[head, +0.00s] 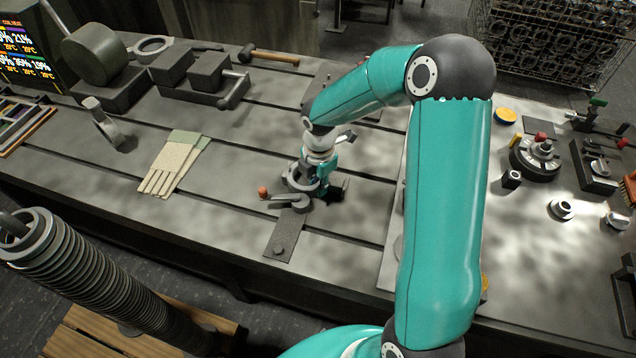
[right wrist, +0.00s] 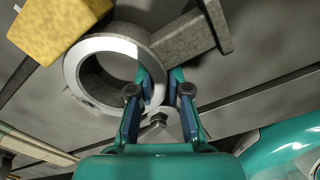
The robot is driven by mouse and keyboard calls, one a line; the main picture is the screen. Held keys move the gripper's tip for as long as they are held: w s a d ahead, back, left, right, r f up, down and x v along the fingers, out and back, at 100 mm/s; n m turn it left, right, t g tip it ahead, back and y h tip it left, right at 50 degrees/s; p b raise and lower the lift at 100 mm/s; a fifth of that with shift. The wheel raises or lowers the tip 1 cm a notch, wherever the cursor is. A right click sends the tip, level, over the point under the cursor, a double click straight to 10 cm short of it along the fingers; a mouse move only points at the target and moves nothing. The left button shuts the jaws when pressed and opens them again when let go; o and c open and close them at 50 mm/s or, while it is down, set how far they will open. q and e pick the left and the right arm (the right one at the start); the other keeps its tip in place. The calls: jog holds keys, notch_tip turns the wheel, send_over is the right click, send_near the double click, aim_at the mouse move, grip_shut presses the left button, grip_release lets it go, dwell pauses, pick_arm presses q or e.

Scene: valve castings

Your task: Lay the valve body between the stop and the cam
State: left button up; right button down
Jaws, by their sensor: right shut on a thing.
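The valve body (right wrist: 100,93) is a grey ring with a wide bore and a side branch ending in a flat flange. My right gripper (right wrist: 158,88) is shut on the ring's wall, one finger inside the bore and one outside. In the head view, my right gripper (head: 322,182) and the valve body (head: 298,178) are low over the fixture. The cam lever with its orange knob (head: 263,192) lies just left of and below the valve body, above the fixture's dark plate (head: 284,238). The stop is not clearly told apart. I cannot tell if the body touches the fixture.
A yellow block-like thing (right wrist: 60,28) overlaps the ring's edge in the wrist view. Gloves (head: 176,162) lie left of the fixture on the slotted table. A vise (head: 205,75) and a mallet (head: 268,56) are behind. Several small parts lie on the right.

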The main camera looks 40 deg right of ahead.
jog(key=shift+w, duration=0.1)
dwell(0.5)
jog(key=c, duration=1.1)
grip_release()
jog(key=shift+o, duration=0.3)
jog(key=shift+a+f, duration=0.1)
jog(key=shift+f, duration=0.1)
notch_tip(320, 180, up, 12)
jog(key=shift+s, duration=0.2)
